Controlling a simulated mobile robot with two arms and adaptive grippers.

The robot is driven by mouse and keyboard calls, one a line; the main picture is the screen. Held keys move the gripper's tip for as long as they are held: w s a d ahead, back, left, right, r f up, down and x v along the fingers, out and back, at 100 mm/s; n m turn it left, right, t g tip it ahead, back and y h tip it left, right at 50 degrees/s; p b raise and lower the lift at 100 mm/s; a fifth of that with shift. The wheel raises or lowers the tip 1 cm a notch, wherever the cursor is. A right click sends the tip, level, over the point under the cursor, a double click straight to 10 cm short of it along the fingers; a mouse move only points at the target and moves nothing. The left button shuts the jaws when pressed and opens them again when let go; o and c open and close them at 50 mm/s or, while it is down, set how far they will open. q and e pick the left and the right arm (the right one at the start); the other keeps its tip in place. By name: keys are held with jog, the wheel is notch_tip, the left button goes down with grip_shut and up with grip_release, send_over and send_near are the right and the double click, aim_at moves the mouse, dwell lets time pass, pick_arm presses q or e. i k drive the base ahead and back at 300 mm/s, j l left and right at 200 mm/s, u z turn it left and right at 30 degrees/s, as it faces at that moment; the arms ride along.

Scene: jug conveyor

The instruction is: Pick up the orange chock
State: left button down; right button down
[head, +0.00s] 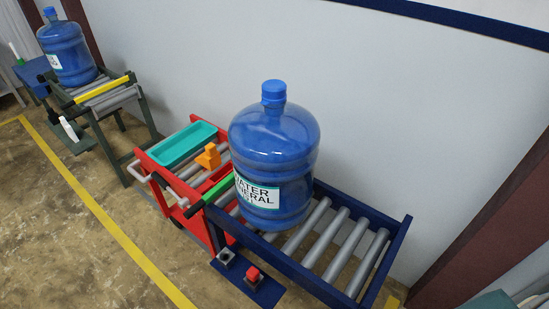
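The orange chock (208,156) is a small stepped block. It sits on the red cart (144,163), beside a teal tray (180,144) and left of a large blue water jug (274,160). Nothing covers the chock from this view. Neither of my grippers shows in the head view.
The jug stands upright on a blue-framed roller conveyor (342,247) with a green bar (219,188) at its left end. A red button (253,274) is at its front. Another jug (67,48) stands on a far conveyor with a yellow bar (102,89). The floor in front is clear.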

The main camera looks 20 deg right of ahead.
aim_at(210, 159)
jog(key=i+j+z, duration=0.1)
jog(key=j, duration=0.25)
jog(key=i+j+z, duration=0.1)
jog(key=i+j, duration=0.15)
jog(key=j, duration=0.15)
jog(key=i+j+z, duration=0.1)
jog(key=j, duration=0.3)
jog(key=i+j+z, duration=0.1)
jog(key=j, duration=0.3)
jog(key=i, duration=0.1)
